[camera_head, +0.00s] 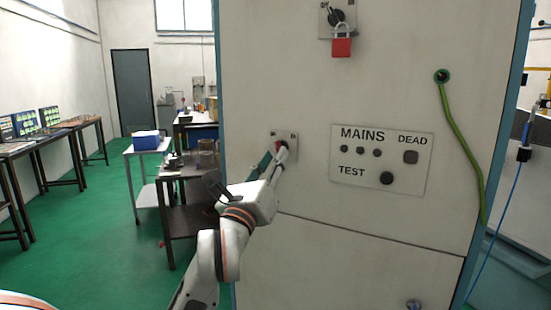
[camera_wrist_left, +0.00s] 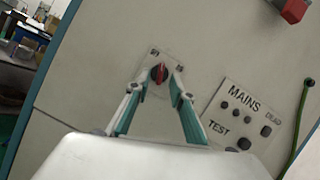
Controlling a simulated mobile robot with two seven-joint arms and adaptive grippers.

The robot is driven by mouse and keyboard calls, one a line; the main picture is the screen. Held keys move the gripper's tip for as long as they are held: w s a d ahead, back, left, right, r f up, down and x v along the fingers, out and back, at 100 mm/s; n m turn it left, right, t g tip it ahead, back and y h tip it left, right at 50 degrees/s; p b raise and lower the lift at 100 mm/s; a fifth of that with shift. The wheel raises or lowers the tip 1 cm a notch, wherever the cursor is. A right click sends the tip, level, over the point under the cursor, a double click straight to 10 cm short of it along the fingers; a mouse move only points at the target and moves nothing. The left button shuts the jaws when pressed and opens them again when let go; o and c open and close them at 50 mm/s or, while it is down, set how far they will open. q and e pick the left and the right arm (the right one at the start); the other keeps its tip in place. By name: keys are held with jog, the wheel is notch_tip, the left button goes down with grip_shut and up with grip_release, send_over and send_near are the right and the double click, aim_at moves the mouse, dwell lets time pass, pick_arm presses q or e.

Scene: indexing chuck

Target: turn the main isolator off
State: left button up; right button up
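A red rotary switch knob (camera_wrist_left: 159,74) sits on a small grey plate (camera_head: 291,135) on the front of a tall pale cabinet. In the left wrist view the knob stands about upright between the fingertips of my left gripper (camera_wrist_left: 161,78). The fingers are spread to either side of it; I cannot tell whether they touch it. In the head view my left gripper (camera_head: 281,150) reaches the plate and partly hides the knob. Small markings on the plate are too small to read. My right gripper is not in view.
A MAINS/TEST/DEAD panel (camera_head: 382,159) is right of the switch. A red padlock (camera_head: 342,47) hangs from another rotary switch (camera_head: 337,17) above. A green cable (camera_head: 458,130) runs down the cabinet's right side. A dark table (camera_head: 188,172) stands left of the cabinet. Green floor there is open.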

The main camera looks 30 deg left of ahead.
pick_arm(q)
jog(key=shift+x, duration=0.9)
grip_shut()
